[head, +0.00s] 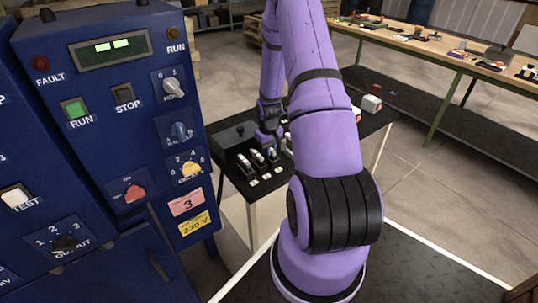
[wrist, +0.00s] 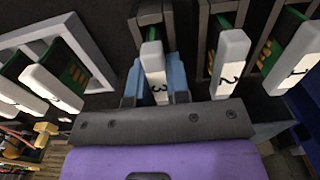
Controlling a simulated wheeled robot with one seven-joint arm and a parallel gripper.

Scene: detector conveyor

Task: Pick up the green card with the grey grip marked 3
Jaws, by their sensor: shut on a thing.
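The green card with the pale grey grip marked 3 (wrist: 154,62) is in the middle of the wrist view, upside down in that picture. My gripper (wrist: 155,88) is shut on its grip, with a blue finger on each side. A little green shows behind the grip, and the card's far end is at a dark slotted holder (wrist: 150,14). I cannot tell whether it is still seated there. In the head view my gripper (head: 268,137) is over the black table, small and partly hidden by my arm.
Cards marked 2 (wrist: 230,62) and 1 (wrist: 292,62) stand close to the right in the wrist view. Two more pale-gripped cards, one here (wrist: 52,86), are at the left by a light grey frame (wrist: 88,52). A blue control cabinet (head: 105,130) stands left of the black table (head: 232,178).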

